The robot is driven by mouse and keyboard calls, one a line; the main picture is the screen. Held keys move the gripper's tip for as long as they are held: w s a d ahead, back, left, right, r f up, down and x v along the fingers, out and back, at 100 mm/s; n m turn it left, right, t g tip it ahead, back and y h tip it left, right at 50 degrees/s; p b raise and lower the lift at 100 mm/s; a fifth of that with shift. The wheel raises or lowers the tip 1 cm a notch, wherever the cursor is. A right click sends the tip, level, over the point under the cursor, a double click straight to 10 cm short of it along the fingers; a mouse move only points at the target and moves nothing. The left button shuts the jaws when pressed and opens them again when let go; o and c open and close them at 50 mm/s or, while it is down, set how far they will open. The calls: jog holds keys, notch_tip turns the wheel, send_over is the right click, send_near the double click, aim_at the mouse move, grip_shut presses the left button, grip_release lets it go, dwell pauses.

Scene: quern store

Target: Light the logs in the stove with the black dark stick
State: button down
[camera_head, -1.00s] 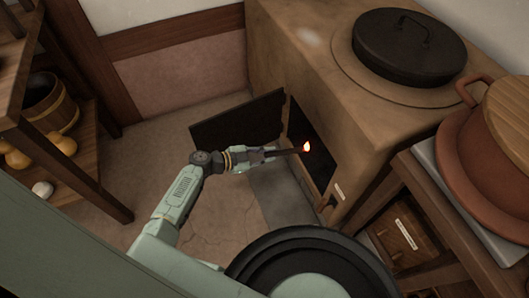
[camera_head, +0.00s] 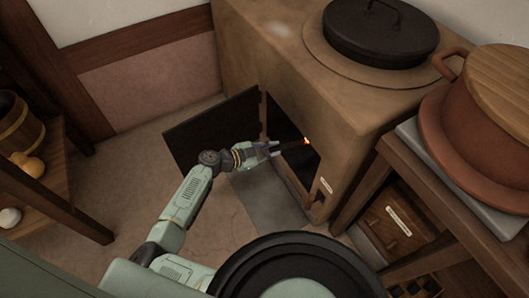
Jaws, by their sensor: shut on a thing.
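The brown clay stove (camera_head: 260,70) stands at the back, its dark door (camera_head: 210,132) swung open to the left. My gripper (camera_head: 274,149) is in front of the stove's opening and is shut on the dark stick (camera_head: 292,145). The logs cannot be made out in the dark inside of the stove.
A black lidded pot (camera_head: 380,38) sits on the stove top. At right, a wooden stand holds a large reddish pot (camera_head: 470,130) with a wooden lid. Wooden shelves with a bucket (camera_head: 18,125) stand at left. The floor between is clear.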

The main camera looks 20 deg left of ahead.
aim_at(291, 145)
jog(key=shift+b+x, duration=0.3)
jog(key=shift+x, duration=4.05)
